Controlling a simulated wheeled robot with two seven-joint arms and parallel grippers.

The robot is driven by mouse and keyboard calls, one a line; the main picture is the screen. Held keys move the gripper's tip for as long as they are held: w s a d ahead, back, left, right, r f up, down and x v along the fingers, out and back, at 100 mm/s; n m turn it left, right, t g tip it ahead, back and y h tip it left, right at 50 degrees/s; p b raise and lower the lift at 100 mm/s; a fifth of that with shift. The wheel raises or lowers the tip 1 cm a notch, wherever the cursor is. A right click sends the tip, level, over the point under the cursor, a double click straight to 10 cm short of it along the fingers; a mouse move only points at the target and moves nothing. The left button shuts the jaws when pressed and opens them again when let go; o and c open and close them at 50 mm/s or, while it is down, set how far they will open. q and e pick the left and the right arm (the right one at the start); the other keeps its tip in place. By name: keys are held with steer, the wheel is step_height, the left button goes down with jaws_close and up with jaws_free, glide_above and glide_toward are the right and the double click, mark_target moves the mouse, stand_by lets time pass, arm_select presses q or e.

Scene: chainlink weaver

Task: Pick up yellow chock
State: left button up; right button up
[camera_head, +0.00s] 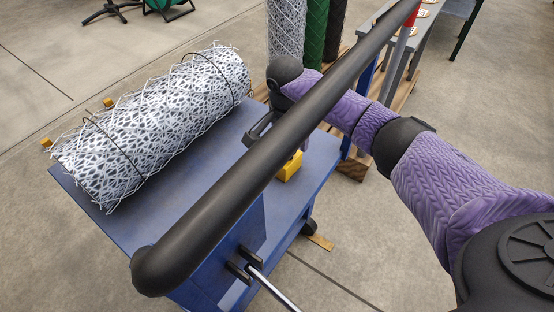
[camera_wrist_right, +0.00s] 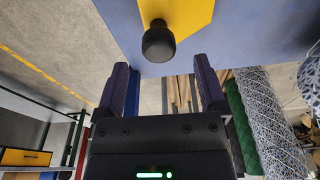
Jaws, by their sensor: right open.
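A yellow chock (camera_head: 290,168) sits on the blue cart top (camera_head: 318,160), to the right of the wire mesh roll, partly hidden by the black handlebar. In the right wrist view the yellow chock (camera_wrist_right: 190,14) shows at the top edge with a black knob (camera_wrist_right: 158,42) on it. My right gripper (camera_wrist_right: 163,85) is open, its two fingers apart, with the knob ahead of the gap between them and nothing held. In the head view my right gripper (camera_head: 258,130) is by the chock, partly hidden behind the handlebar. My left gripper is not in view.
The mesh roll (camera_head: 150,125) lies on the cart's left side, with small yellow pieces (camera_head: 108,102) at its far side. The thick black handlebar (camera_head: 250,190) crosses in front of my right forearm. Upright rolls (camera_head: 287,30) stand behind on a wooden pallet.

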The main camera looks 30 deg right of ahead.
step_height(320, 180, down, 6)
steer(key=b, duration=0.4)
steer(key=shift+s+r, duration=0.1)
steer(key=shift+r, duration=0.3)
steer(key=shift+c, duration=0.5)
steer(key=c, duration=1)
jaws_close()
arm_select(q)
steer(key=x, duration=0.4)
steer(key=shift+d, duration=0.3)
